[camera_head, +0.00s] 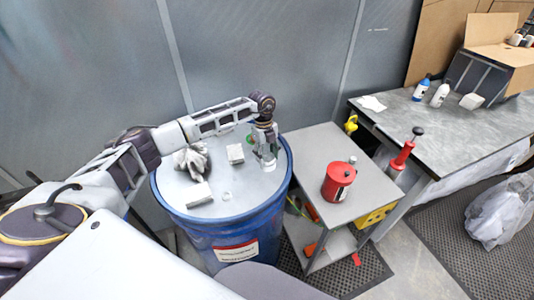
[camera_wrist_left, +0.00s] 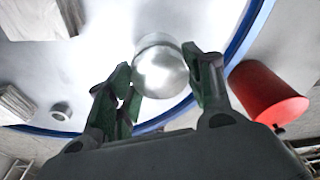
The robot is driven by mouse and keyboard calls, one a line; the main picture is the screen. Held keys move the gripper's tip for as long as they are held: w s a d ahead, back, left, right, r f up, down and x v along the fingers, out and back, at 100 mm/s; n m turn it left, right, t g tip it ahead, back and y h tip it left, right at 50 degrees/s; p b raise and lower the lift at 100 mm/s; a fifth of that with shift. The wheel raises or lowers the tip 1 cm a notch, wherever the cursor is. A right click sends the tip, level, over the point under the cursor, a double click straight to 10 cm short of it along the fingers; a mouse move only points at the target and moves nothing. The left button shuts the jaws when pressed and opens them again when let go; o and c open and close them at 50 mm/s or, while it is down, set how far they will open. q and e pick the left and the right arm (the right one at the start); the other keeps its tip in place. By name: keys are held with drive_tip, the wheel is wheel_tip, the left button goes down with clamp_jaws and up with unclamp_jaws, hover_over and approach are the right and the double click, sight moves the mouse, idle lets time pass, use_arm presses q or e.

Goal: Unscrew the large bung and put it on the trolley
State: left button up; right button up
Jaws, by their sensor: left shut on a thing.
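The large bung (camera_wrist_left: 160,72) is a round, shiny silver cap on the pale lid of the blue drum (camera_head: 225,232). In the left wrist view it sits between the two fingers of my left gripper (camera_wrist_left: 163,82), which is shut on it. In the head view my left gripper (camera_head: 268,154) points down at the right side of the drum lid and hides part of the bung. I cannot tell whether the bung is still threaded in. The trolley (camera_head: 310,165) is a grey two-shelf cart right of the drum. My right gripper is not in view.
A red can (camera_head: 338,181) stands on the trolley's front right; the trolley top's back left is clear. A grey workbench (camera_head: 420,115) stands further right.

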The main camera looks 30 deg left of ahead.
use_arm(q)
drive_tip(key=shift+s+d+n+p, duration=0.1)
drive_tip(key=shift+d+n+p, duration=0.1)
drive_tip(key=shift+n+p, duration=0.5)
drive_tip(key=shift+n, duration=0.5)
drive_tip(key=shift+n+t, duration=0.4)
drive_tip(key=shift+n, duration=1.6)
drive_tip(key=shift+s+n+t, duration=0.1)
drive_tip(key=shift+n+t, duration=0.3)
drive_tip(key=shift+n, duration=1.9)
